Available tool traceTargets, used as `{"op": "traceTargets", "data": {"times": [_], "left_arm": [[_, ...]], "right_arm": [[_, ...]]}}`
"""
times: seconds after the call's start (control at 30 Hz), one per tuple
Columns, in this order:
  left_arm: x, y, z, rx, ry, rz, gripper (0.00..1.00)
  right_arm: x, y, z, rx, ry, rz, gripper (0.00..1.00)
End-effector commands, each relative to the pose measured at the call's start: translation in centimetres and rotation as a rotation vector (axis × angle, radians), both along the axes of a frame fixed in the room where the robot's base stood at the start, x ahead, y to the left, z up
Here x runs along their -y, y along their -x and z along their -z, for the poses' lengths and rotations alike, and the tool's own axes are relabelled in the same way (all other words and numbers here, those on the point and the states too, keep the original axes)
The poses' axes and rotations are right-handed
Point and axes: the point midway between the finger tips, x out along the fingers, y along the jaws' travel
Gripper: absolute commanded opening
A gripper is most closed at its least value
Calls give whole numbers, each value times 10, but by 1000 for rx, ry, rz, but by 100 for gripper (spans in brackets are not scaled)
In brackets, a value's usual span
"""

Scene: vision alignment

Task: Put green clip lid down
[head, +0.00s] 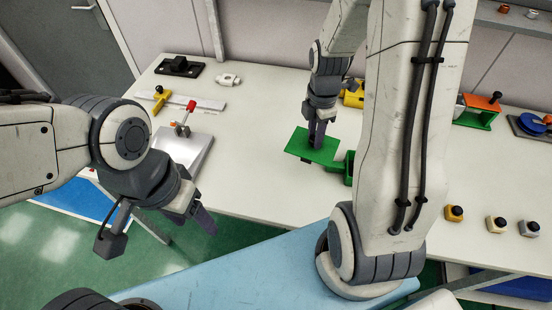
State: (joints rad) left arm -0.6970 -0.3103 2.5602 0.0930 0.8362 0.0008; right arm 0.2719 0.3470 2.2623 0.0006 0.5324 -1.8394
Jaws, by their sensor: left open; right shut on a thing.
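The green clip lid (308,148) is a flat green plate over the middle of the white table. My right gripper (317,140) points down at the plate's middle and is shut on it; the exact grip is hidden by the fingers. A green block-like part (348,168) sits beside the lid on the right, partly hidden behind my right arm. I cannot tell whether the lid touches the table or that part. My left gripper (197,213) is open and empty, in front of the table's left front edge.
A grey metal plate with a red-knobbed lever (190,152) stands at the left of the white table (240,190). A yellow part (353,97) is behind the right gripper. A green and orange fixture (478,113) and several small knobbed blocks (496,224) are at the right.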

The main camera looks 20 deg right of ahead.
Motion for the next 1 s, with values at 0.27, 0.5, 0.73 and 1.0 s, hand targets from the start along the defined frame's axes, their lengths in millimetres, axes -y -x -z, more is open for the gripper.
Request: {"op": "traceTargets", "data": {"times": [0.27,0.5,0.73,1.0], "left_arm": [[0,0,-3,0,0,0,64],[0,0,-17,0,0,-1,64],[0,0,-29,0,0,-2,64],[0,0,-36,0,0,-2,64]], "right_arm": [[3,5,-3,-2,-1,-197,0],[-36,-25,25,-7,-2,-206,0],[-71,-54,53,-4,-1,-201,0],[-83,-64,71,-5,-1,-196,0]]}}
